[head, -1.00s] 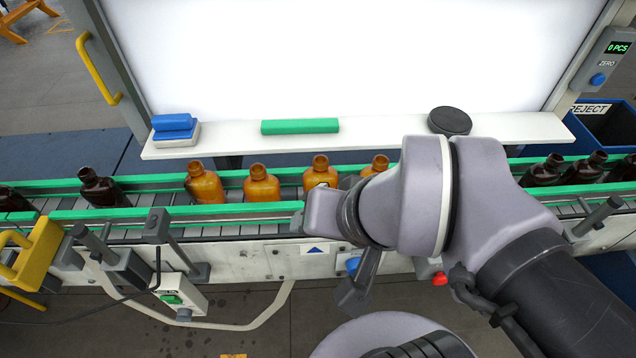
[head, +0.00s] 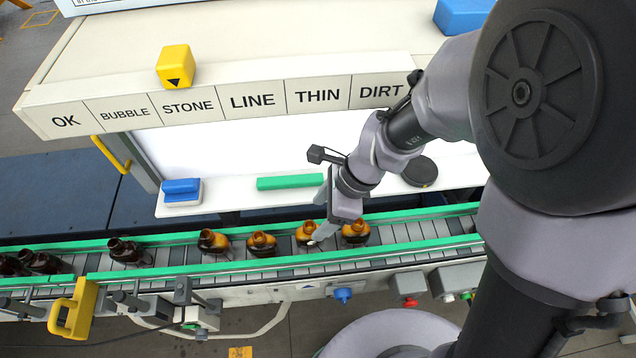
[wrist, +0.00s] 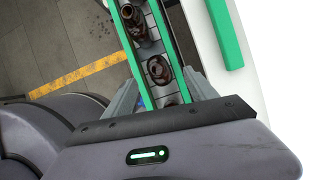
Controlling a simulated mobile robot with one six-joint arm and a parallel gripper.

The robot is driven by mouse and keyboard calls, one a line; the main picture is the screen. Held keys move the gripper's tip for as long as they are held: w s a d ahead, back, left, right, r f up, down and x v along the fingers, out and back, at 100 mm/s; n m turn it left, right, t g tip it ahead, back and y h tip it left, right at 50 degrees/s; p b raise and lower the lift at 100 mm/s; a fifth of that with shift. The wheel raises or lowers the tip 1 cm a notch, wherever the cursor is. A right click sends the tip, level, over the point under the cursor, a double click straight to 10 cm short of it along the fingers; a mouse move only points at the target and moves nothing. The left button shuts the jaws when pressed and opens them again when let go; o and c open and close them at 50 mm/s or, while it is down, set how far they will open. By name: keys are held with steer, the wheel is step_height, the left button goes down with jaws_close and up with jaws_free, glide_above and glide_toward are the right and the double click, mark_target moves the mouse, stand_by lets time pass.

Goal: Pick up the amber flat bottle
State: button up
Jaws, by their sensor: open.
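Several amber bottles stand upright on the conveyor in the head view: one at the left (head: 212,243), one beside it (head: 262,244), one by my gripper (head: 305,235) and one at the right (head: 355,233). I cannot tell which is the flat one. My gripper (head: 323,215) is open, pointing down over the belt at the two right-hand amber bottles, and partly covers one. In the wrist view, the open fingers of my gripper (wrist: 160,95) straddle the belt. A brownish bottle (wrist: 158,70) stands just beyond them, with a dark bottle (wrist: 133,22) farther off.
Green rails (head: 160,270) border the conveyor (head: 400,236). Dark bottles (head: 129,252) stand at the left. Behind the belt, a white ledge (head: 230,196) holds a green bar (head: 290,182), a blue block (head: 181,190) and a black disc (head: 419,172). A labelled shelf (head: 220,103) overhangs it.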

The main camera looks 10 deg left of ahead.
mark_target(312, 225)
steer(key=b+x, duration=0.1)
steer(key=x, duration=0.2)
steer(key=b+x, duration=0.1)
steer(key=x, duration=0.2)
steer(key=shift+s+a, duration=0.2)
steer(key=shift+s, duration=0.05)
steer(key=shift+d, duration=0.1)
steer(key=shift+r, duration=0.1)
steer(key=c, duration=0.3)
jaws_close()
